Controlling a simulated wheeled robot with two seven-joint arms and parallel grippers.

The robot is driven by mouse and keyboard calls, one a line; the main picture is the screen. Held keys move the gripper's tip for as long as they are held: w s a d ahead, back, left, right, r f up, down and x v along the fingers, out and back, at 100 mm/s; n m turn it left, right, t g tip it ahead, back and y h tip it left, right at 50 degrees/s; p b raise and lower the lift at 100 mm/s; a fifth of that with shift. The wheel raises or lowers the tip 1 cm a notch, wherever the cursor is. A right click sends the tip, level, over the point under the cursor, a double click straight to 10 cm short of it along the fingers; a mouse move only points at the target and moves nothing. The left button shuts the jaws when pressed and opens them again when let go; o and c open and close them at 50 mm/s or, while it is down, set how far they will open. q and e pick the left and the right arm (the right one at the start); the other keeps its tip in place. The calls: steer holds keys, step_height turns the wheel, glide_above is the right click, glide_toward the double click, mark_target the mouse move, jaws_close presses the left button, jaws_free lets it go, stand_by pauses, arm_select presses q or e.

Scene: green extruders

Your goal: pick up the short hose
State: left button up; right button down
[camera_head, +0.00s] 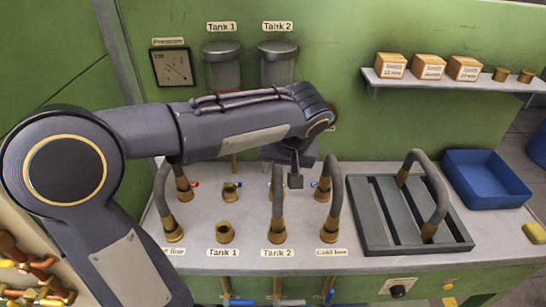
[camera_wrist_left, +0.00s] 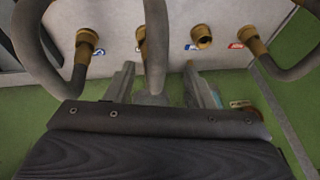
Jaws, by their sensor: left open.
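Several grey bent hoses with brass ends stand in the scene, and I cannot tell for sure which is the short one. The Tank 2 hose (camera_head: 278,195) stands upright on the bench, its top partly hidden by my left arm. In the left wrist view, this hose (camera_wrist_left: 155,45) runs down the picture between the two fingers of my open left gripper (camera_wrist_left: 163,88). I cannot tell whether they touch it. In the head view, my left gripper (camera_head: 295,178) points down beside this hose. Another hose (camera_head: 436,190) arches over the grey slatted rack. My right gripper is out of view.
The cold-line hose (camera_head: 336,190) stands close on the right and a further hose (camera_head: 162,195) on the left. The Tank 1 port (camera_head: 225,232) is bare. A blue bin (camera_head: 487,178) sits at the right. A shelf (camera_head: 450,82) with boxes is on the wall.

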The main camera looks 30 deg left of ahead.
mark_target(279, 168)
arm_select(q)
steer(key=shift+w+r, duration=0.3)
steer(key=shift+w, duration=0.2)
steer(key=shift+w+a+f, duration=0.2)
steer(key=shift+a+f, duration=0.05)
steer(key=shift+f, duration=0.05)
steer(key=shift+x, duration=0.85)
steer(key=p+x, duration=0.1)
steer(key=x, duration=0.3)
steer(key=shift+w+a+f+p, duration=0.25)
steer(key=shift+p, duration=0.1)
steer(key=shift+a+f, duration=0.1)
steer(key=shift+f, duration=0.2)
steer(key=shift+c, duration=0.3)
steer(key=shift+w, duration=0.1)
jaws_close()
